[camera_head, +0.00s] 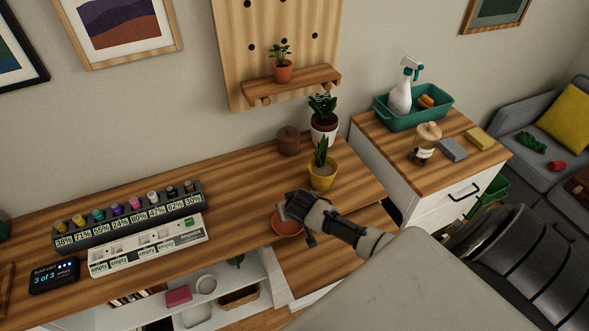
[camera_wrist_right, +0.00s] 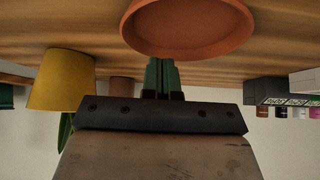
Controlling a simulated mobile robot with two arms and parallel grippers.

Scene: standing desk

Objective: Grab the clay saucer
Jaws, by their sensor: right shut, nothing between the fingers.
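The clay saucer (camera_head: 287,227) is a shallow, round terracotta dish at the front edge of the wooden desk. My right gripper (camera_head: 283,212) is at the saucer and covers part of it in the head view. The right wrist view appears upside down, and the saucer (camera_wrist_right: 190,32) fills its top middle. My right gripper's green fingers (camera_wrist_right: 161,64) are shut together with nothing between them. Their tips meet the saucer's rim in the picture; I cannot tell whether they touch it. My left gripper is not in view.
A yellow pot (camera_head: 322,179) with a plant stands behind the saucer, also in the wrist view (camera_wrist_right: 65,82). A bottle rack (camera_head: 130,232) stands left. Desk between rack and saucer is clear.

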